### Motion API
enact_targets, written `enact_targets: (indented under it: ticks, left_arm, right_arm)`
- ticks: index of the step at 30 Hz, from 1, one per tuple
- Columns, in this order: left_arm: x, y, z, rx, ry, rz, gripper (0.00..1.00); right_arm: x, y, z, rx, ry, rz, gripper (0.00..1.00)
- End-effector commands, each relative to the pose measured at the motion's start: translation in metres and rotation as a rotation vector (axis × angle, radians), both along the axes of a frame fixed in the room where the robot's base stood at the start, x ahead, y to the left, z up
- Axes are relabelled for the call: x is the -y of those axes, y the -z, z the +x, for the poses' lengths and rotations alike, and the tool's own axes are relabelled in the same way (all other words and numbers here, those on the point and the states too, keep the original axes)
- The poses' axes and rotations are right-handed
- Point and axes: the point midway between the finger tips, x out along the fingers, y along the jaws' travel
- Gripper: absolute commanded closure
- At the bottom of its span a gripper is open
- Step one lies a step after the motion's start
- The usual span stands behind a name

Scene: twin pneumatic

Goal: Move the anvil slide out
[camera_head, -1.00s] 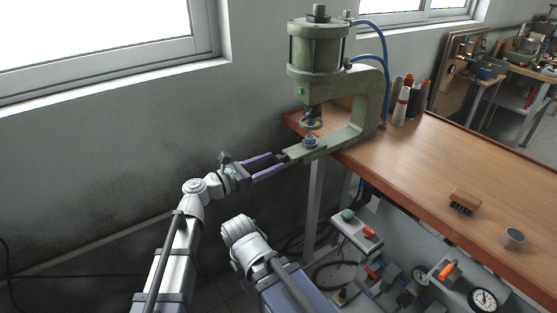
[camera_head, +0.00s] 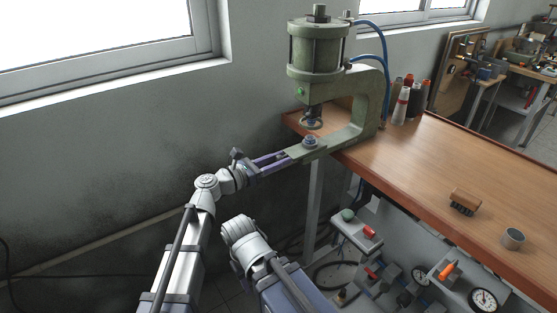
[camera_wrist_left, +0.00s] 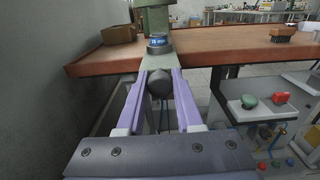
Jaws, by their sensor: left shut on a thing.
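The green pneumatic press (camera_head: 318,62) stands at the table's left end, with its lower arm reaching out toward me. The anvil slide (camera_head: 310,142) sits on that arm below the ram, with a small blue-grey anvil on top; it also shows in the left wrist view (camera_wrist_left: 158,43). My left gripper (camera_head: 290,158) is shut on the dark round knob (camera_wrist_left: 159,83) at the near end of the slide, one purple finger on each side. In the head view the fingers hide the knob. My right arm shows at the lower middle, but its gripper fingers cannot be seen.
The wooden table (camera_head: 430,165) carries several bottles (camera_head: 405,100), a brush (camera_head: 466,201) and a grey cup (camera_head: 513,239) to the right. A control box (camera_head: 357,230) with buttons and a panel with gauges (camera_head: 484,299) sit below. The space left of the press is clear.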

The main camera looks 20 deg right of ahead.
Motion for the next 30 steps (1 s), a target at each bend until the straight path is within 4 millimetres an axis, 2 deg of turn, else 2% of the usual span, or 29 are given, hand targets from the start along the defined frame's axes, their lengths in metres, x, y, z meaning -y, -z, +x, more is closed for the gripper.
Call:
enact_targets:
  ticks: [1,6,30]
  left_arm:
    - [-0.0001,0.0,0.0,0.0,0.0,0.0,0.83]
    - [-0.0001,0.0,-0.0001,0.0,0.0,0.0,1.0]
    - [-0.0001,0.0,0.0,0.0,0.0,0.0,1.0]
  right_arm:
    - [0.0,0.0,0.0,0.0,0.0,0.0,0.5]
    - [0.0,0.0,0.0,0.0,0.0,0.0,0.5]
    - [0.0,0.0,0.0,0.0,0.0,0.0,0.5]
